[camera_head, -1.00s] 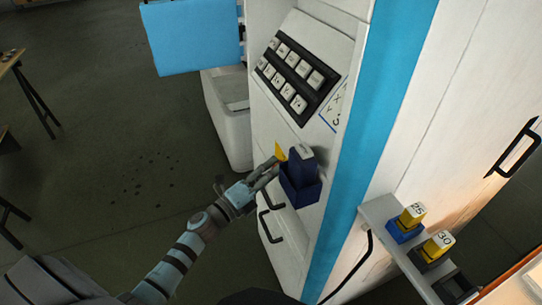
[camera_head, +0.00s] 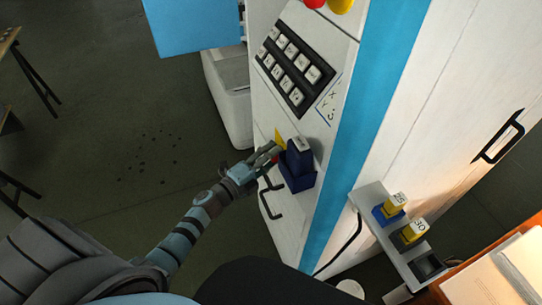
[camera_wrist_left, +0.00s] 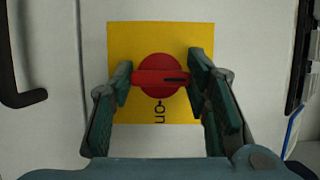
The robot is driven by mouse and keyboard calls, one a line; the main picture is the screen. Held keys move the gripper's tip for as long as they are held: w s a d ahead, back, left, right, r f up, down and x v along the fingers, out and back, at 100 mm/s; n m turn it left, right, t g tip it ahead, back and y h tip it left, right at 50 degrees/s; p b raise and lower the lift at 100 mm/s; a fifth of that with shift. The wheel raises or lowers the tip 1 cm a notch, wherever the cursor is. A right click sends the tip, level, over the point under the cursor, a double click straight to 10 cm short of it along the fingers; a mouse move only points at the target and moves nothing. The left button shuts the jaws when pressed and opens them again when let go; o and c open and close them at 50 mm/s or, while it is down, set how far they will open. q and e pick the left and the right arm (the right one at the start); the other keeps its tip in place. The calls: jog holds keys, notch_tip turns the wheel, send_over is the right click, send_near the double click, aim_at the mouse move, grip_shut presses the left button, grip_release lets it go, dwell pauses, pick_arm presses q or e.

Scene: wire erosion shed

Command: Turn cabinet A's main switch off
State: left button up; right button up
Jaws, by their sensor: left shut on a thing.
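The main switch is a red round knob with a raised grip bar (camera_wrist_left: 160,77) on a yellow plate (camera_wrist_left: 135,40) in the left wrist view. The bar lies level, its black mark pointing right; the "on" label reads sideways below the knob. My left gripper (camera_wrist_left: 158,80) is shut on the bar, one finger at each end. In the head view my left gripper (camera_head: 268,154) is at the yellow plate (camera_head: 279,138) on the white cabinet front (camera_head: 262,92); the knob is mostly hidden there. My right gripper is not in view.
A dark blue holder (camera_head: 297,177) with a block juts out right beside the gripper. A black handle (camera_head: 268,200) is below. A keypad (camera_head: 294,66) is above. A shelf (camera_head: 372,198) with blocks labelled 25 and 30 stands right.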

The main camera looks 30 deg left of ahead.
pick_arm(q)
jog(key=o, duration=1.2)
jog(key=shift+c, duration=0.2)
jog(key=v, duration=1.2)
